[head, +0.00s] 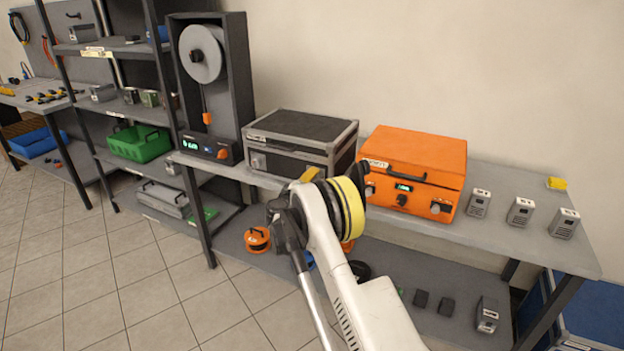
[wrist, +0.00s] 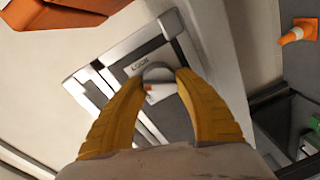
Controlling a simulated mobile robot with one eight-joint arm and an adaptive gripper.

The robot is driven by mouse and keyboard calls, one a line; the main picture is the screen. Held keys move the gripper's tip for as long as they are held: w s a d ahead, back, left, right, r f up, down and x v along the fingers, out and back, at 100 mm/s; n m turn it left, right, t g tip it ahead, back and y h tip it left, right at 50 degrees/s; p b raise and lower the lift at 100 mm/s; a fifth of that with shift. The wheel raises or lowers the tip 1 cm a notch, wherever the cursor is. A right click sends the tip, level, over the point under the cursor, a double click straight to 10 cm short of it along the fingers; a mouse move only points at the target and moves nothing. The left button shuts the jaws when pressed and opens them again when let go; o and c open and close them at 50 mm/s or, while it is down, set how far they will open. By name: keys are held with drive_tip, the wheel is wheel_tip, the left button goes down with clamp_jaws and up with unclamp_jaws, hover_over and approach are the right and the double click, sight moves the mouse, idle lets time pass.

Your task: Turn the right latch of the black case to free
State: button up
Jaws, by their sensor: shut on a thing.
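The black case (head: 302,128), with grey metal edges, stands on the bench. Its left latch (head: 258,161) shows on the front face in the head view. The right latch is hidden there behind my arm. In the wrist view, the yellow fingers of my gripper (wrist: 164,82) are shut on a round grey latch knob (wrist: 157,73) with a pale plate below it. In the head view only a yellow finger (head: 311,174) shows at the case front. How far the knob is turned is unclear.
An orange case (head: 415,155) with knobs stands close to the right of the black case. A spool unit (head: 215,80) stands to the left. Several small grey blocks (head: 520,211) are on the right of the bench. An orange reel (head: 257,239) lies on the lower shelf.

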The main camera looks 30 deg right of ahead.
drive_tip(key=n, duration=0.5)
drive_tip(key=shift+w, duration=0.1)
drive_tip(key=shift+n, duration=0.3)
idle(0.4)
drive_tip(key=o, duration=1.2)
drive_tip(key=v, duration=1.2)
drive_tip(key=shift+w+a, duration=0.1)
drive_tip(key=shift+g, duration=0.3)
